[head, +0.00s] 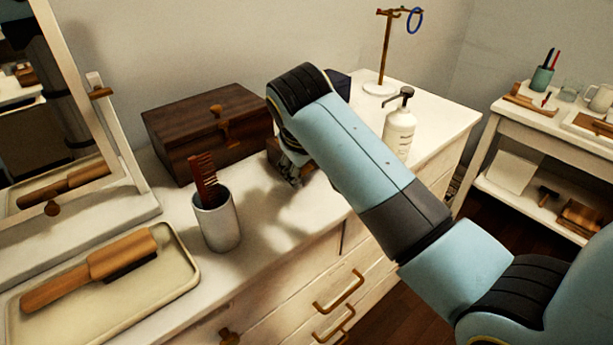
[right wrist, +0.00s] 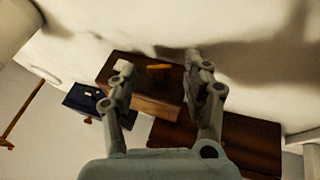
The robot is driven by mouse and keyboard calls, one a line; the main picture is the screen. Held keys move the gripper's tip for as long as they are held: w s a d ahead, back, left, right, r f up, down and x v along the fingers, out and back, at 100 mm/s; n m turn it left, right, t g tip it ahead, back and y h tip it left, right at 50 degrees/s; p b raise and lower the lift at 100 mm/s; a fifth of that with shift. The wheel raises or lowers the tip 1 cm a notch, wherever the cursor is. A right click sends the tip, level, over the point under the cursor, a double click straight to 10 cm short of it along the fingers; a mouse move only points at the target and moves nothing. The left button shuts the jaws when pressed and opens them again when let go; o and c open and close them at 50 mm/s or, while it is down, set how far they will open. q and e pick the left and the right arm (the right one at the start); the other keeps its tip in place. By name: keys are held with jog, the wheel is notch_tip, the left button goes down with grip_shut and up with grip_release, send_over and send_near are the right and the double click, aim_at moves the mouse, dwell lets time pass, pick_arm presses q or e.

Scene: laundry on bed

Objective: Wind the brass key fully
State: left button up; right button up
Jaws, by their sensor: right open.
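A small wooden box (right wrist: 145,103) shows in the right wrist view, with a brass-yellow piece (right wrist: 157,69) on its dark face that looks like the key. In the head view this box (head: 273,151) is mostly hidden behind my right arm, and the key cannot be seen. My right gripper (right wrist: 159,64) is open, with its fingers apart on either side of the brass piece in the wrist picture; I see no contact. In the head view the right gripper (head: 293,177) points down beside the small box, just above the dresser top. My left gripper is not in view.
A large dark wooden box (head: 205,135) with a brass clasp stands left of the small box; a dark blue box (right wrist: 92,103) stands on its other side. A cup with a comb (head: 216,222), a brush tray (head: 180,283), a pump bottle (head: 399,130) and a brass stand (head: 384,55) surround the arm.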

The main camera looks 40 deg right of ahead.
dwell(0.3)
grip_shut()
jog(key=shift+d+r+p, duration=0.1)
jog(key=shift+p, duration=0.35)
jog(key=y+p, duration=0.1)
jog(key=p, duration=0.1)
jog(key=y+p, duration=0.1)
jog(key=p, duration=0.2)
jog(key=shift+d+r+m+y+p, duration=0.2)
jog(key=shift+d+m+y+p, duration=0.1)
jog(key=shift+d+y+p, duration=0.1)
jog(key=shift+f+y+p, duration=0.3)
jog(key=shift+y+p, duration=0.05)
jog(key=shift+y, duration=0.15)
jog(key=shift+a, duration=0.1)
grip_release()
